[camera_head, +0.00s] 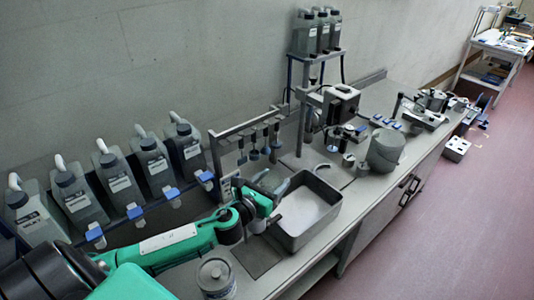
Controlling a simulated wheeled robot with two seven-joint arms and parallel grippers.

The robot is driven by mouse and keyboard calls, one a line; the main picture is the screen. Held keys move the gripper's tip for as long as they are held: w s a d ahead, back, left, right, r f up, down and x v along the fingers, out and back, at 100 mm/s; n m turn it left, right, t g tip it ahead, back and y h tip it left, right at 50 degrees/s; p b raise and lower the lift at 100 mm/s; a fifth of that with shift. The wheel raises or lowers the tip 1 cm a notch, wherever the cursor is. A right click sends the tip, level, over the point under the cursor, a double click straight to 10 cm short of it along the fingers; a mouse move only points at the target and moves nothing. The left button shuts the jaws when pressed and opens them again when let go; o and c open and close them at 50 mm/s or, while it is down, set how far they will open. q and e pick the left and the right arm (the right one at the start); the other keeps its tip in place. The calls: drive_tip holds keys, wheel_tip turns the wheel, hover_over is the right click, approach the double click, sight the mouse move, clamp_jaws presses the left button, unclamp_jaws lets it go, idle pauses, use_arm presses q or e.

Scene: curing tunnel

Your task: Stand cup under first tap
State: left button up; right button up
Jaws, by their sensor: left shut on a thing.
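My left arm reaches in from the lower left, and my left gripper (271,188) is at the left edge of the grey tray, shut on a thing. The held thing is too small and too covered by my wrist to make out, so I cannot tell whether it is the cup. Several grey bottles stand in a slanted row at the left, with blue-and-white taps (170,196) low along their front. Another tap (95,236) is farther left. My gripper is to the right of these taps. I cannot tell which tap is the first. My right gripper is not in view.
A deep grey tray (328,213) stands right of my gripper. A lidded grey canister (215,276) stands at the front, close below my arm. A rack with hanging tools (254,146) stands behind my gripper. A grey rounded vessel (385,148) stands farther right.

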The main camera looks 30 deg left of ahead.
use_arm(q)
drive_tip(key=s+d+y, duration=0.1)
drive_tip(key=s+d, duration=0.9)
drive_tip(key=s, duration=0.2)
drive_tip(key=shift+s+d+f+n, duration=0.15)
drive_tip(key=shift+s+f+n, duration=0.15)
drive_tip(key=shift+f+n, duration=0.1)
